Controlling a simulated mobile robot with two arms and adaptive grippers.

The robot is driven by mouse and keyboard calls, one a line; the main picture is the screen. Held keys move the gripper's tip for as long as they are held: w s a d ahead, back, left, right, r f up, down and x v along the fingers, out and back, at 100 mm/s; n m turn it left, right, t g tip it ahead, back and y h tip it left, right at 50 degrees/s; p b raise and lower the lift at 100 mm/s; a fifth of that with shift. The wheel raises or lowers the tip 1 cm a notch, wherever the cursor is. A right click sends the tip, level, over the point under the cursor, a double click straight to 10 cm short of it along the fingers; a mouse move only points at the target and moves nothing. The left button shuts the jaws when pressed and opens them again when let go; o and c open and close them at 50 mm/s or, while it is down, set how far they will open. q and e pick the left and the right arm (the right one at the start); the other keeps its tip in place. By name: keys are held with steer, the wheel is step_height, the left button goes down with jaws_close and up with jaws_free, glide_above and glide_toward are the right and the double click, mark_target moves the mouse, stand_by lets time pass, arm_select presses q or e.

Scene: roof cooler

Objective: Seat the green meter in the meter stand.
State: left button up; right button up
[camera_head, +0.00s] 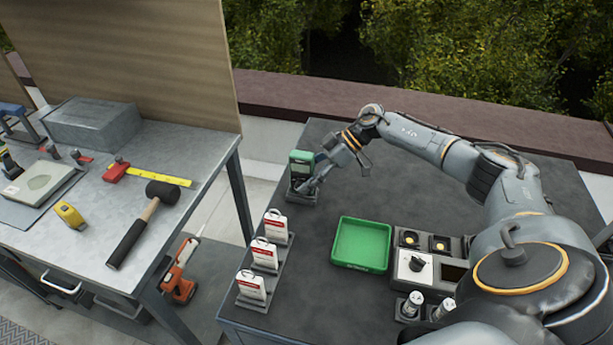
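The green meter (301,157) stands roughly upright at the far left corner of the dark table, its dark screen facing me. The grey meter stand (301,198) is directly below it. The meter's lower part is at the stand, but I cannot tell whether it is fully seated. My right gripper (315,183) reaches in from the right, its fingertips close beside the meter's lower right side. Whether the fingers touch or grip the meter is too small to tell. My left gripper is not in view.
A rack with several white tagged packs (265,254) stands along the table's left edge. A green tray (361,245) lies mid-table. A holder with knobs and jars (413,264) is right of it. A workbench (180,152) with a mallet (143,222) stands left, across a gap.

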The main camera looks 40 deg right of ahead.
steer(key=o, duration=0.5)
steer(key=shift+d, duration=0.1)
steer(key=v, duration=1.1)
steer(key=shift+s+d+r, duration=0.15)
steer(key=shift+d+r, duration=0.1)
steer(key=shift+r, duration=0.05)
